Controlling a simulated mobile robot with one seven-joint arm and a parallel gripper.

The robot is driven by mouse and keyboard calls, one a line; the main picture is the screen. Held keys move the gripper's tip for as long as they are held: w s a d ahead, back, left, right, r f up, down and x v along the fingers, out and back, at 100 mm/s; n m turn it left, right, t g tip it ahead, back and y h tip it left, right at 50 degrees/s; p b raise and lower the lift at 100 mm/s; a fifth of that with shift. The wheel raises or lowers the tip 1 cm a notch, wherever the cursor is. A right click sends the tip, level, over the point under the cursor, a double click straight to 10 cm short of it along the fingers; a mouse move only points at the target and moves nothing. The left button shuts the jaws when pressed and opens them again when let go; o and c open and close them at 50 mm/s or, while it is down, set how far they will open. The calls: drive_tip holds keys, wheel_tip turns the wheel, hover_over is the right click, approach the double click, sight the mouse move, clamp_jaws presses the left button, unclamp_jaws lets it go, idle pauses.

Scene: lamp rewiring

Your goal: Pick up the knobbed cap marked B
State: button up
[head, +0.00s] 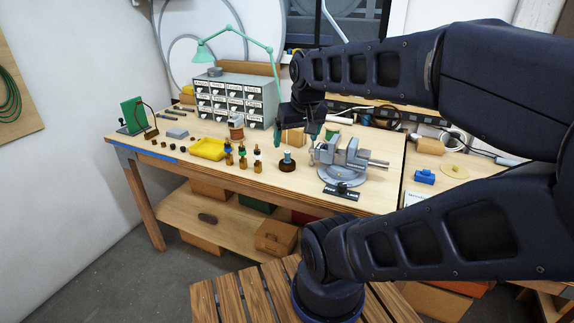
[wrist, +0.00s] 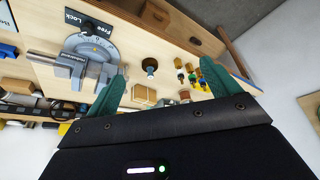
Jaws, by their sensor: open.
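No letter B is readable in either view, so I cannot tell which piece is the knobbed cap marked B. Several small amber bottle-like pieces with dark or green tops (head: 242,157) stand in a row on the bench. They also show in the wrist view (wrist: 190,76), near the right fingertip. A dark round piece with a pale knob (head: 287,162) stands to their right; it appears between the fingers in the wrist view (wrist: 150,67). My gripper (head: 297,130) is open and empty, with teal fingers, above the back of the bench.
A grey vise (head: 342,160) with a "Free / Lock" plate (head: 342,191) stands right of the knobbed piece. A labelled drawer cabinet (head: 236,97), green lamp (head: 235,32) and wooden block (head: 293,137) are behind.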

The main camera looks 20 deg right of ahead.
drive_tip(key=m+g, duration=0.5)
drive_tip(key=m, duration=0.2)
hover_over(287, 154)
drive_tip(key=w, duration=0.1)
drive_tip(key=f, duration=1.3)
drive_tip(key=shift+d+f, duration=0.25)
drive_tip(key=shift+f, duration=0.15)
drive_tip(key=shift+w+d+f, duration=0.1)
drive_tip(key=shift+w+f, duration=0.05)
drive_tip(key=shift+f, duration=5.5)
drive_tip(key=c, duration=1.1)
drive_tip(key=shift+r, duration=0.1)
